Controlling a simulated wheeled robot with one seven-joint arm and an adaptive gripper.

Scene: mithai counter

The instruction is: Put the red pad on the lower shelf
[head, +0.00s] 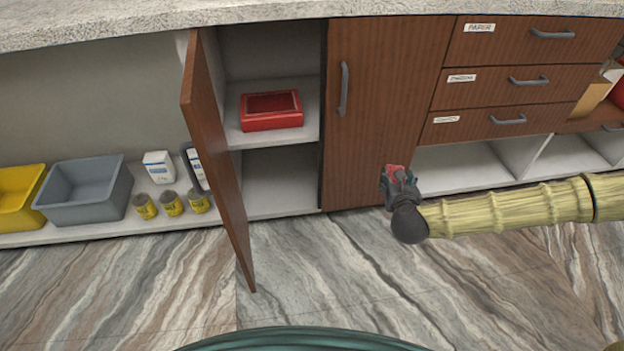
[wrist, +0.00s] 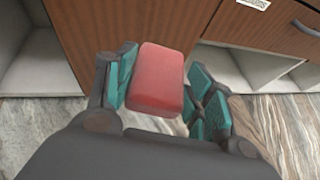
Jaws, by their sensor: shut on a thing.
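The red pad (wrist: 158,78) is a small rounded block between the teal-padded fingers of my gripper (wrist: 163,98) in the wrist view. In the head view my gripper (head: 397,182) is low in front of the closed cabinet door, and part of the red pad (head: 396,171) shows at its tip. The cabinet to the left stands open. Its lower shelf (head: 275,190) is the bottom compartment and its visible part is empty. The open door hides the left part of that shelf. My gripper is to the right of this opening.
The open cabinet door (head: 217,150) juts out over the floor. Grey (head: 88,190) and yellow (head: 18,197) bins and several yellow tins (head: 171,204) stand at left. Drawers (head: 513,84) are at right. The marble floor in front is clear.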

